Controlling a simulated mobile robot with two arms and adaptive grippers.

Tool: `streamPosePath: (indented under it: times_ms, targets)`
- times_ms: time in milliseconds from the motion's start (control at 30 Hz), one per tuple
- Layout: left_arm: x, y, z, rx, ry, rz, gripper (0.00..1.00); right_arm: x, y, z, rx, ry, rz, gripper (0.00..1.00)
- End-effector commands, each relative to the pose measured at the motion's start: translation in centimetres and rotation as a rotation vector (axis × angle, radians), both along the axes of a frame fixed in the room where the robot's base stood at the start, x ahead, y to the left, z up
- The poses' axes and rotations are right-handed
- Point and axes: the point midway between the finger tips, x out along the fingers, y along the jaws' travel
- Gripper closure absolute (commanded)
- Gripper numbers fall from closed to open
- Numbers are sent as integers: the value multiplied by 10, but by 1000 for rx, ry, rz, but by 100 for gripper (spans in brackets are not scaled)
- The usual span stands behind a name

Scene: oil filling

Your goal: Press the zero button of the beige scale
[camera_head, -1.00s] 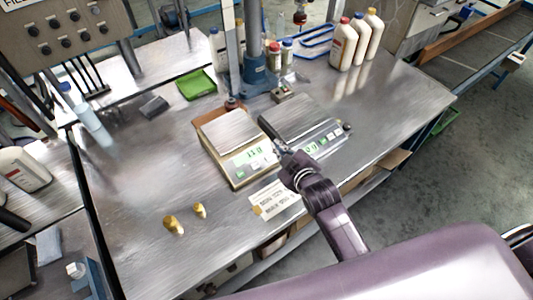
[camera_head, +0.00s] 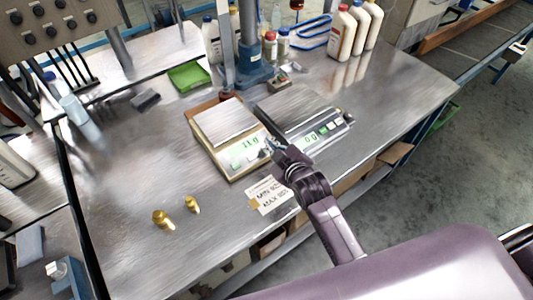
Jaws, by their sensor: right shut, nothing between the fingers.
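The beige scale (camera_head: 229,166) stands on the metal table, with a bare steel pan (camera_head: 223,121) and a lit green display (camera_head: 243,150) on its sloped front panel. My right gripper (camera_head: 271,147) is shut and empty. Its fingertips are at the right end of the beige scale's front panel, over the area beside the display. The gripper hides the buttons there, and I cannot tell whether the tips touch the panel. My left gripper is not in view.
A grey scale (camera_head: 299,112) stands close on the right, its panel partly behind my right gripper. A paper label (camera_head: 270,194) lies in front. Two brass weights (camera_head: 163,219) (camera_head: 192,204) stand at the front left. Bottles (camera_head: 342,34) and a green tray (camera_head: 189,76) are at the back.

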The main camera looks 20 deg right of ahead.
Motion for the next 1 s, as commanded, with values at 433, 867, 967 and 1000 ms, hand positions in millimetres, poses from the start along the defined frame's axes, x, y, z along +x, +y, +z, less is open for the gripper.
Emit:
streamPosePath:
  times_ms: [433,867,967,1000]
  targets:
    - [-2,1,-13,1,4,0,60,7,3,-19,-1,1,1,100]
    - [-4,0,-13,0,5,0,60,7,3,-19,-1,1,1,100]
    - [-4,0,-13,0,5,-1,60,7,3,-19,-1,1,1,100]
    - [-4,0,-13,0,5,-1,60,7,3,-19,-1,1,1,100]
